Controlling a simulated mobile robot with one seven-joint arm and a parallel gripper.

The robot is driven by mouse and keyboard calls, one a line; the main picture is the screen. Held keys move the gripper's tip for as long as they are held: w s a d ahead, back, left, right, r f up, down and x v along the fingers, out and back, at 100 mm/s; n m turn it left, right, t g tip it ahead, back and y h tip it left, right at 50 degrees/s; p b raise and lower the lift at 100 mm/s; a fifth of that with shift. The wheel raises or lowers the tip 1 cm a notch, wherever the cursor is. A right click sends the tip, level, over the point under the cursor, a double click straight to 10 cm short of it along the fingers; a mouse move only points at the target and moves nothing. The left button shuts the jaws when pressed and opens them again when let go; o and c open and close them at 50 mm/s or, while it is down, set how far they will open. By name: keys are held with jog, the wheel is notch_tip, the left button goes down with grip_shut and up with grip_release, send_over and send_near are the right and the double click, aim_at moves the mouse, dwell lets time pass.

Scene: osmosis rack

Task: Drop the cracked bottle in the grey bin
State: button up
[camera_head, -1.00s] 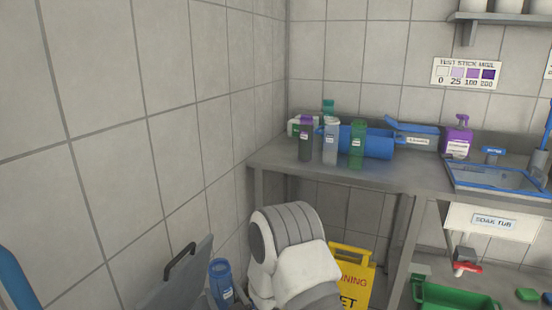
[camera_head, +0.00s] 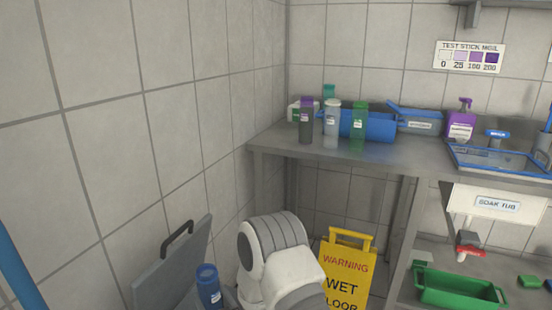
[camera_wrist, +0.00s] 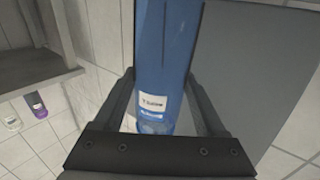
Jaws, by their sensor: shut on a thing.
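A blue bottle (camera_head: 209,288) stands upright at the bottom of the head view, beside my white arm. In the wrist view the same blue bottle (camera_wrist: 165,45) with a white label is between the two fingers of my gripper (camera_wrist: 160,82), which is shut on it. A grey bin with a raised grey lid and dark handle (camera_head: 172,268) stands just left of the bottle in the head view. A flat grey panel, likely this lid, is right of the bottle in the wrist view (camera_wrist: 245,70). The bin's opening is hidden.
A yellow wet-floor sign (camera_head: 346,275) stands right of my arm. The grey bench (camera_head: 290,140) behind carries several bottles, a blue container (camera_head: 372,125) and a purple spray bottle (camera_head: 460,122). A green tub (camera_head: 458,290) sits lower right. The tiled wall is close on the left.

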jog(key=o, duration=1.3)
jog(key=b+v, duration=0.1)
jog(key=v, duration=1.6)
jog(key=shift+s+d, duration=0.15)
